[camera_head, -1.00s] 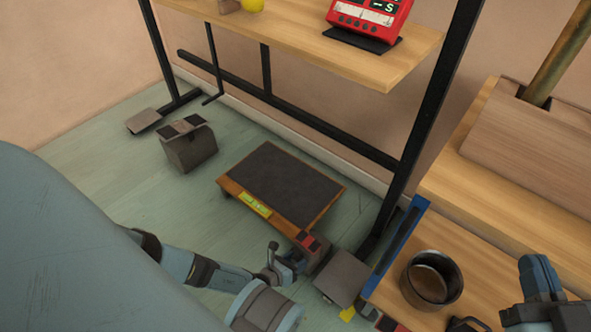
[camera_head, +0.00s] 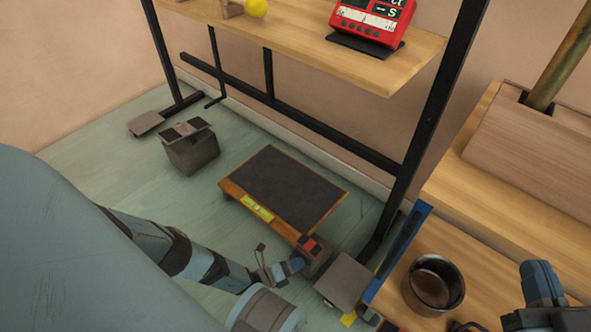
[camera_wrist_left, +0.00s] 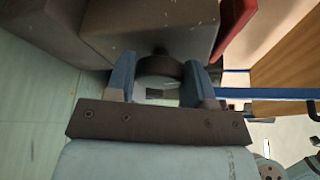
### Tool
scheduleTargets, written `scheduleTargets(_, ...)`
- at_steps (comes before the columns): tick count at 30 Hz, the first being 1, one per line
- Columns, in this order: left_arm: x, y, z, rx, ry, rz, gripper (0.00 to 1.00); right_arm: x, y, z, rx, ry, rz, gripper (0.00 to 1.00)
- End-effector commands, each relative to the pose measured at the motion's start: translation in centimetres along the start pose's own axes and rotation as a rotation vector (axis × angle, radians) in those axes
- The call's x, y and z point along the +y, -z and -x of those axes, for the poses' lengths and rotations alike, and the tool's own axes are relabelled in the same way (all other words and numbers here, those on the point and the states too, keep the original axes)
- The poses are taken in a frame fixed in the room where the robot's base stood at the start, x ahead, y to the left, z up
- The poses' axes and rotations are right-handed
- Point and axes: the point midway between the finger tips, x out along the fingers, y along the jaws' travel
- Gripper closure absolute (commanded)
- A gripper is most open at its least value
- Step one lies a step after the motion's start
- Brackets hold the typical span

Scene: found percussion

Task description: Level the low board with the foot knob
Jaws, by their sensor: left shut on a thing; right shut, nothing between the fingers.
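The low board (camera_head: 285,185), dark-topped with a wooden rim, stands on the floor. A yellow-green spirit level (camera_head: 257,207) is on its front-left edge; I cannot read its bubble surely. A grey block with a red patch (camera_head: 311,247) is at the board's near right corner. My left gripper (camera_head: 292,266) is low beside this block. In the left wrist view its blue fingers (camera_wrist_left: 160,85) are shut on a dark round foot knob (camera_wrist_left: 158,66) under a grey block. The knob is hidden in the head view. My right gripper (camera_head: 540,283) is shut and empty at the right.
A grey block (camera_head: 190,146) stands left of the board. A dark pot (camera_head: 433,283) is on the wooden bench at right, beside a blue strip (camera_head: 400,250). A shelf with a red metronome-like device (camera_head: 368,22) stands behind on black legs (camera_head: 425,120).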

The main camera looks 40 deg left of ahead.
Motion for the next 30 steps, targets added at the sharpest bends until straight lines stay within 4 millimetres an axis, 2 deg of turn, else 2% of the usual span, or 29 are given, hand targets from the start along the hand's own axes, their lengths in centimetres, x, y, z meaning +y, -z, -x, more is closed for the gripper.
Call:
scheduleTargets(10,0.04,-0.16,-0.21,-0.005,0.058,0.137,0.75,-0.01,0.14,0.05,0.003,0.0,0.0,1.0)
scheduleTargets(27,0.06,-0.23,-0.18,-0.005,0.069,0.165,0.75,0.0,0.11,0.09,0.002,0.001,0.003,1.0)
scheduleTargets(28,0.06,-0.22,-0.18,-0.005,0.069,0.165,0.47,0.0,0.11,0.09,0.001,0.001,0.003,1.0)
scheduleTargets(30,0.07,-0.2,-0.16,-0.005,0.069,0.165,0.31,0.0,0.09,0.08,0.001,0.001,0.003,1.0)
